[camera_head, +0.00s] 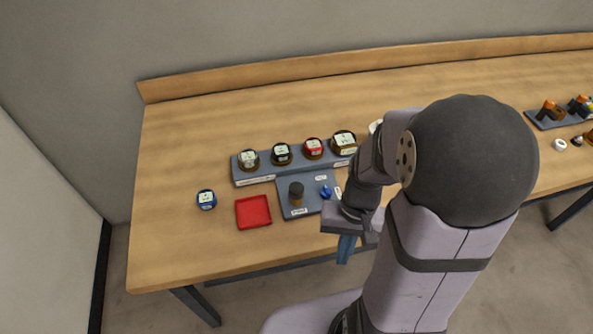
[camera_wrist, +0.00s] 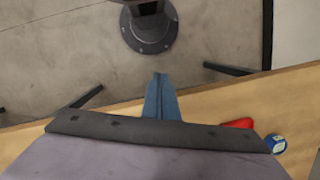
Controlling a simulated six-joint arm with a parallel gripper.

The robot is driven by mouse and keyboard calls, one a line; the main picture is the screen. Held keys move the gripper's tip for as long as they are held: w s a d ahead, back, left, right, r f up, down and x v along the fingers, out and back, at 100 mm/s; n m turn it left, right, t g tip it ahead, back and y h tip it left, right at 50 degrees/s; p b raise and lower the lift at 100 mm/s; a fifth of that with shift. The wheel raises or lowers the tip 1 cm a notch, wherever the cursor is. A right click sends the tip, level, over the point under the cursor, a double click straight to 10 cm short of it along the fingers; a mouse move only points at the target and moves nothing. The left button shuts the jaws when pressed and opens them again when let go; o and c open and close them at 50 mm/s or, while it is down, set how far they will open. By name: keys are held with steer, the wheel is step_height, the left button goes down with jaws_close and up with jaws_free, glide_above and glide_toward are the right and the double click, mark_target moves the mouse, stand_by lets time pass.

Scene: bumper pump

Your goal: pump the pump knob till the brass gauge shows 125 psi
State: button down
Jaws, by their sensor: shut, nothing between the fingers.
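The pump knob (camera_head: 296,189) is a dark cap on a brownish stem, standing upright on a grey base plate (camera_head: 291,210) in the head view. Behind it, a row of gauges stands on a grey rack. The rightmost has a pale face and a brass-coloured rim and looks like the brass gauge (camera_head: 344,140); its reading is too small to make out. My gripper (camera_head: 344,252) is shut and empty, in front of the table's front edge, to the right of and apart from the knob. Its blue fingers (camera_wrist: 161,82) meet in the wrist view, where the knob and brass gauge do not show.
Other gauges on the rack are a red-faced one (camera_head: 313,147) and two dark-rimmed ones. A small blue valve (camera_head: 325,191) sits right of the knob. A red tray (camera_head: 253,212) and a blue gauge (camera_head: 206,199) lie to the left. The table's left end is clear.

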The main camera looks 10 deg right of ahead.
step_height(320, 180, up, 4)
steer(key=w+a+m+y+p, duration=0.1)
steer(key=a+m+y+p, duration=0.1)
steer(key=m+p, duration=0.15)
step_height(320, 180, up, 8)
steer(key=m+t+y+p, duration=0.2)
steer(key=m+t+y, duration=0.1)
steer(key=m+t, duration=0.75)
glide_above(301, 189)
steer(key=m+g, duration=0.1)
steer(key=g, duration=0.1)
steer(key=shift+f, duration=0.15)
step_height(301, 189, down, 7)
steer(key=b, duration=0.5)
steer(key=shift+f, duration=0.1)
steer(key=shift+f+b, duration=0.85)
steer(key=shift+b, duration=0.35)
steer(key=shift+f, duration=0.1)
steer(key=shift+f+b, duration=0.3)
steer(key=shift+b, duration=0.3)
